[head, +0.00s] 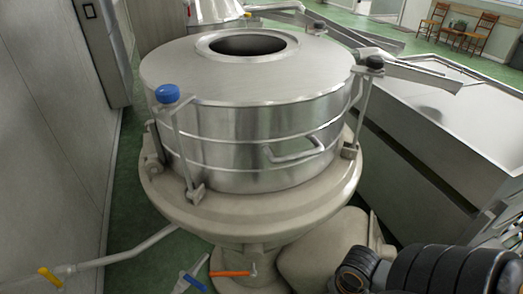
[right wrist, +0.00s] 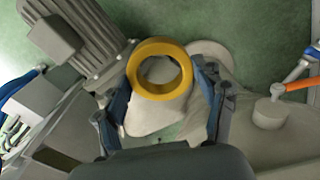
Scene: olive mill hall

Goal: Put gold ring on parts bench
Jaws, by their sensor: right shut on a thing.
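The gold ring (right wrist: 142,50) is a thick yellow ring in the upper middle of the right wrist view. My right gripper (right wrist: 162,66) has its blue-grey fingers on either side of the ring and is shut on it. Green floor and pale machine parts lie below the ring. In the head view, part of my dark right arm shows at the bottom right, and the ring cannot be made out there. My left gripper is not in view. I cannot make out a parts bench in either view.
A steel drum machine (head: 230,125) on a wide pale base (head: 255,220) fills the middle. A long metal trough (head: 475,115) stands at right. A grey wall (head: 50,130) is at left. Two wooden chairs (head: 481,35) stand far back. A motor (right wrist: 80,40) shows in the wrist view.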

